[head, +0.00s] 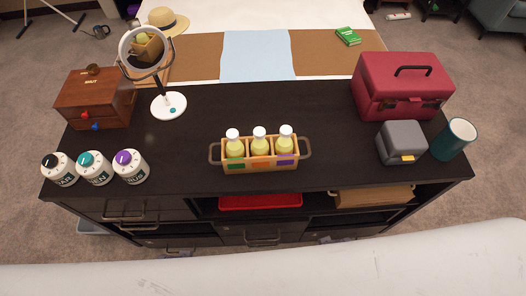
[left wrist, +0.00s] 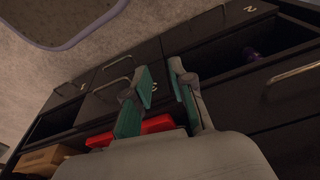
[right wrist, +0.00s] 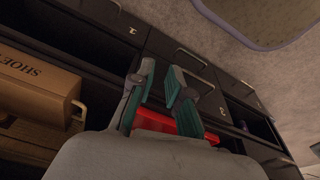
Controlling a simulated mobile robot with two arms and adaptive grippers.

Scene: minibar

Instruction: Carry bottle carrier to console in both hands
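The bottle carrier (head: 262,167) is a light wooden holder with a handle at each end. It stands upright on the dark cabinet top (head: 320,120), near the front edge. It holds three pale yellow bottles with white caps, and green, orange and purple patches mark its front. My left gripper (left wrist: 160,68) is open and empty in the left wrist view, facing the cabinet's drawers. My right gripper (right wrist: 160,70) is open and empty in the right wrist view, also facing the cabinet front. Neither gripper shows in the head view, and neither wrist view shows the carrier.
Three dial-topped jars (head: 94,168), a wooden box (head: 95,98) and a round mirror (head: 168,104) stand left. A red case (head: 402,86), grey box (head: 402,142) and teal cup (head: 455,139) stand right. A red tray (head: 260,201) lies on a shelf below. Space beside the carrier is clear.

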